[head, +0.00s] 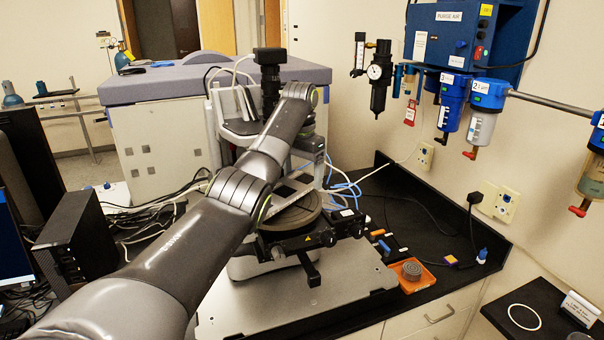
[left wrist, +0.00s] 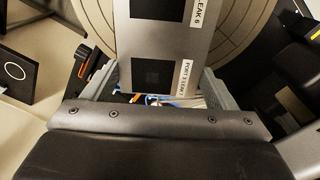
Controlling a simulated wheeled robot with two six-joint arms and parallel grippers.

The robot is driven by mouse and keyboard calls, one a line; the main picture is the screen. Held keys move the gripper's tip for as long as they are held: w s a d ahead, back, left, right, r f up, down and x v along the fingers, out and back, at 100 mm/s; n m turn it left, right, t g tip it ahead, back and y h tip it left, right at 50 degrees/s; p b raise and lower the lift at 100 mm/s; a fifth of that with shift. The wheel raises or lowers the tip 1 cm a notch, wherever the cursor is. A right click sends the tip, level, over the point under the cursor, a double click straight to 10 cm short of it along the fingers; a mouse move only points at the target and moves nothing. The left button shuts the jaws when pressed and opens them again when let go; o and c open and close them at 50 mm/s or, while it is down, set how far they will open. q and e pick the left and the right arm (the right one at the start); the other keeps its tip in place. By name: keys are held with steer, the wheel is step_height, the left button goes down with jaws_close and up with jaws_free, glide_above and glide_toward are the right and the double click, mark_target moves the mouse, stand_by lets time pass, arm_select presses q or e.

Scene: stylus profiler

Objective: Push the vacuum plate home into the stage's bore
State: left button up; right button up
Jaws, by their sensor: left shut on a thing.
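My left gripper (left wrist: 158,82) is shut on a flat silver-grey plate (left wrist: 188,52), which I take to be the vacuum plate. The plate has dark square patches and white labels, one starting "PORT". It also shows in the head view (head: 292,187), partly behind my left arm. It lies over the round stage (head: 300,222) of the profiler, whose ringed, grooved top (left wrist: 240,28) shows around the plate in the left wrist view. Whether the plate touches the stage, I cannot tell. The bore is not visible. My right gripper is not in view.
The profiler's dark upright head (head: 270,75) stands behind my wrist. Black knobs (head: 328,238) stick out at the stage's front. An orange tray (head: 412,275) sits to the right on the black bench. Blue tubes and cables run behind.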

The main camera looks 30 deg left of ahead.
arm_select(q)
steer(key=shift+f, duration=0.2)
steer(key=shift+f, duration=0.7)
steer(key=shift+s+d+f, duration=0.15)
steer(key=shift+f, duration=0.15)
stand_by(0.6)
steer(key=shift+r, duration=0.15)
steer(key=shift+r, duration=1.05)
